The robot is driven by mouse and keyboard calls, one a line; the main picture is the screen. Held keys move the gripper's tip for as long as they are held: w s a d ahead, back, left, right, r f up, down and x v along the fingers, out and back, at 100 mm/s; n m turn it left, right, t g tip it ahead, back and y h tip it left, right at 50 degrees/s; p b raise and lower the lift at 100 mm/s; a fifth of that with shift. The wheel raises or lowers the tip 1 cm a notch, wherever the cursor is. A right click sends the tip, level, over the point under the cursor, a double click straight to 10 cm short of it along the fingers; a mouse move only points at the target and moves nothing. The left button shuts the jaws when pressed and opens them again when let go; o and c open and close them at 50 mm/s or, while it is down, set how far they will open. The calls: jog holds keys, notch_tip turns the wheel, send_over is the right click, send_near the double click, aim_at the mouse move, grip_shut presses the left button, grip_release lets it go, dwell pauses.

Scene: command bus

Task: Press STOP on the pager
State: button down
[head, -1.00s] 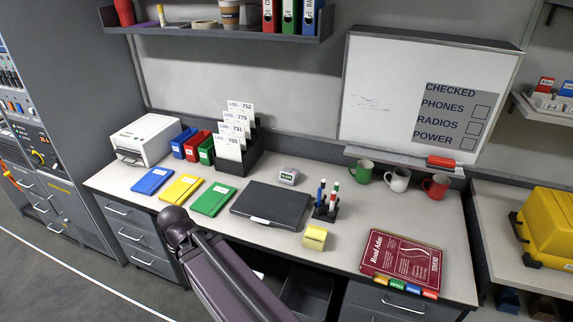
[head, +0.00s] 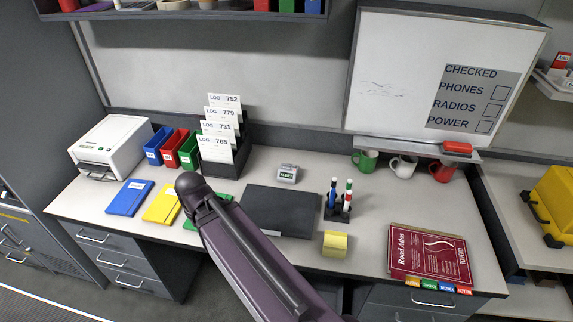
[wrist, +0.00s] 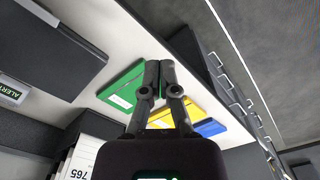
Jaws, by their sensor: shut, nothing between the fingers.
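The pager (head: 287,173) is a small grey device with a green display, standing on the desk behind the black laptop-like case. In the wrist view its display (wrist: 10,93) reads ALERT at the left edge. Its buttons are too small to make out in the head view. My gripper (wrist: 159,64) is shut and empty, its fingertips over the green folder near the desk's front edge, apart from the pager. In the head view my arm hides the gripper.
A black flat case (head: 268,208) lies in front of the pager. A pen holder (head: 338,208) stands to its right, and a log-card rack (head: 225,165) to its left. A yellow note block (head: 335,243) and a red atlas (head: 430,258) lie further right. Desk around the pager is clear.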

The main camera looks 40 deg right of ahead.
jog(key=shift+w+d, duration=0.15)
jog(key=shift+w, duration=0.1)
jog(key=shift+w+d, duration=0.1)
jog(key=w+d+f+m+t+y+b, duration=0.1)
jog(key=w+d+m+y+b, duration=0.1)
jog(key=w+d, duration=0.65)
jog(key=r+m+t+y+b, duration=0.2)
jog(key=m+t+b, duration=0.1)
jog(key=m+t, duration=0.3)
send_over(288, 168)
jog(key=w+d, duration=0.1)
jog(key=shift+d+f+n+t, duration=0.1)
jog(key=shift+f+n+t, duration=0.25)
jog(key=shift+n, duration=0.35)
jog(key=f+b, duration=0.2)
jog(key=a+f+b, duration=0.1)
jog(key=f+b, duration=0.2)
jog(key=s+f+b, duration=0.1)
jog(key=f+b, duration=0.2)
jog(key=shift+a+f, duration=0.15)
jog(key=shift+f, duration=0.05)
